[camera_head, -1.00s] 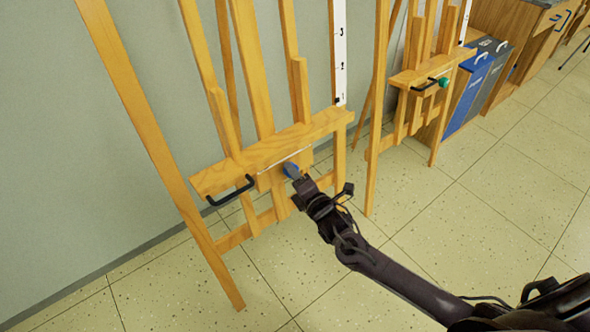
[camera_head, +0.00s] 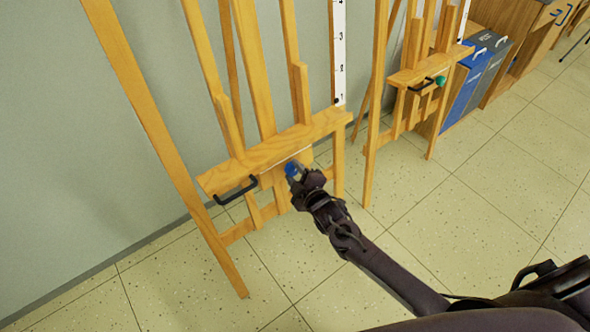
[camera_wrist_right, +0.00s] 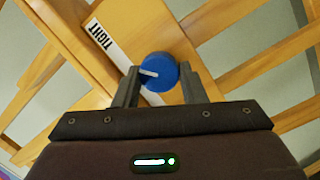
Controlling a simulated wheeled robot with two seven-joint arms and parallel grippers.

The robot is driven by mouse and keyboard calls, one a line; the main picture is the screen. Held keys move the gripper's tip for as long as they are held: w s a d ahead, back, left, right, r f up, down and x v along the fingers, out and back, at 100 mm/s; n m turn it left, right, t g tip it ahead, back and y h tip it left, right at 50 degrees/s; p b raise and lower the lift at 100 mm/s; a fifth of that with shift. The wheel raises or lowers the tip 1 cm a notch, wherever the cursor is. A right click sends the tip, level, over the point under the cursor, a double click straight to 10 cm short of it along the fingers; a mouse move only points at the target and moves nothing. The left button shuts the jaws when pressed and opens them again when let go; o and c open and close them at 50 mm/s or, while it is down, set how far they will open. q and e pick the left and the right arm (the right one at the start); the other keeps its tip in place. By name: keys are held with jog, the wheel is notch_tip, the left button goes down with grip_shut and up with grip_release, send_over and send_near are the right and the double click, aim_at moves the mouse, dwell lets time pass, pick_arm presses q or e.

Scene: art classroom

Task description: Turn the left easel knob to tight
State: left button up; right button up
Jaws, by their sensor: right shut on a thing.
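The left easel's blue knob (camera_head: 291,170) sits under the easel's wooden ledge (camera_head: 265,155). My right gripper (camera_head: 297,175) reaches it from the lower right and is shut on it. In the right wrist view the knob (camera_wrist_right: 160,72) is between my two fingers (camera_wrist_right: 158,88). Its white pointer line (camera_wrist_right: 149,73) points to the left in that view. A white label reading TIGHT (camera_wrist_right: 101,38) lies to the upper left of the knob, and the pointer is not aimed squarely at it. My left gripper is not in view.
A black handle (camera_head: 236,191) juts from the ledge left of the knob. A second easel (camera_head: 425,72) with a green knob (camera_head: 440,80) stands to the right, near blue and grey bins (camera_head: 465,90). The tiled floor (camera_head: 460,215) in front is clear.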

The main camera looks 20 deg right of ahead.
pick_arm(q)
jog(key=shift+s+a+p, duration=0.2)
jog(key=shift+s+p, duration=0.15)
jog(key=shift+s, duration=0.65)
pick_arm(e)
jog(key=shift+m, duration=0.7)
jog(key=o, duration=1)
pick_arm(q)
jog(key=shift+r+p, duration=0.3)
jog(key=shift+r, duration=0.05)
pick_arm(e)
jog(key=v, duration=0.8)
jog(key=shift+r, duration=0.1)
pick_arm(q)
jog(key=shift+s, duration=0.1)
